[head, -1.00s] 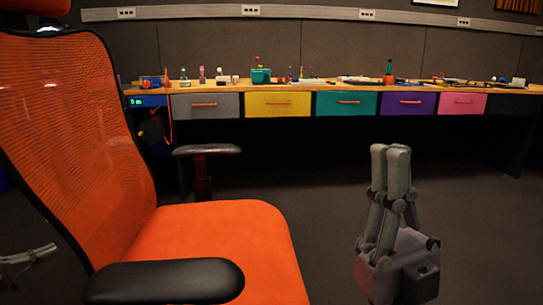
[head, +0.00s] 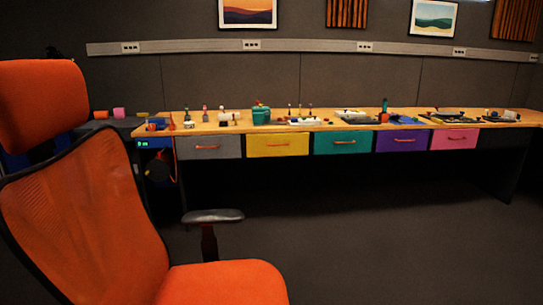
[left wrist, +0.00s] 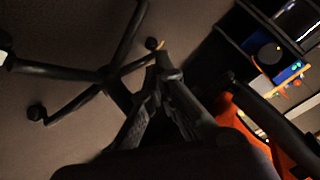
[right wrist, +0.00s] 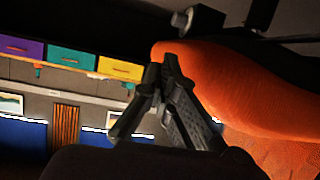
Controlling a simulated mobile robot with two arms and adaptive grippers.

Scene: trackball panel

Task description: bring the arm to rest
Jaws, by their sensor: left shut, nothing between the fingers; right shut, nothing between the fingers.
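Neither gripper shows in the head view now. In the left wrist view my left gripper (left wrist: 165,75) is shut and empty, with its fingertips together, against a background of the chair's dark wheeled base (left wrist: 105,75) and the floor. In the right wrist view my right gripper (right wrist: 160,75) is shut and empty, with the orange chair seat (right wrist: 230,85) behind and beside its fingers. I cannot tell whether either gripper touches the chair.
The orange office chair (head: 85,215) stands close on the left, with a black armrest (head: 213,216). A long workbench (head: 290,122) with coloured drawers and many small items runs along the back wall. The dark floor (head: 390,250) at the right is clear.

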